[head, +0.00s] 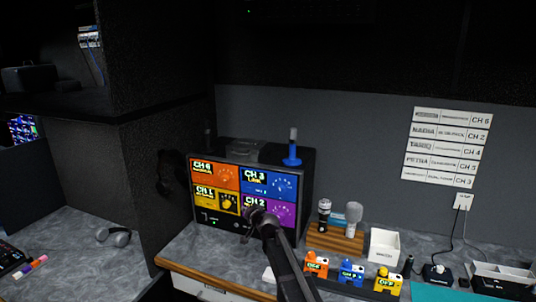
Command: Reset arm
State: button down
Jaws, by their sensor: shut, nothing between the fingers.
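My arm rises from the bottom of the head view, and my gripper (251,213) is at its far end. The gripper is shut and holds nothing. It appears in front of the lower middle of a receiver unit (207,220) with four coloured panels, orange, blue, yellow and purple, labelled with channels. It covers part of the purple CH 2 panel (282,214). I cannot tell whether it touches the unit's face.
A blue antenna-like piece (292,150) stands on the unit. Right of my arm are a wooden microphone holder (335,240), a white box (384,246), and orange (316,265), blue (351,272) and yellow (387,281) packs. Headphones (115,237) lie left, beyond a partition (160,190).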

jog(key=s+d+f+g+h, duration=0.2)
jog(key=s+d+f+g, duration=0.2)
jog(key=s+d, duration=0.5)
jog(key=s+d+f+g+h, duration=0.2)
jog(key=s+d+f+g, duration=0.2)
jog(key=s+d, duration=0.4)
jog(key=s+d+f+n+g+h, duration=0.1)
jog(key=s+d+f+g+h, duration=0.2)
jog(key=s+d, duration=0.6)
jog(key=s+f+g, duration=0.2)
jog(key=s, duration=0.7)
jog(key=shift+s+d+f, duration=0.15)
jog(key=shift+s+d, duration=0.1)
jog(key=shift+d, duration=0.1)
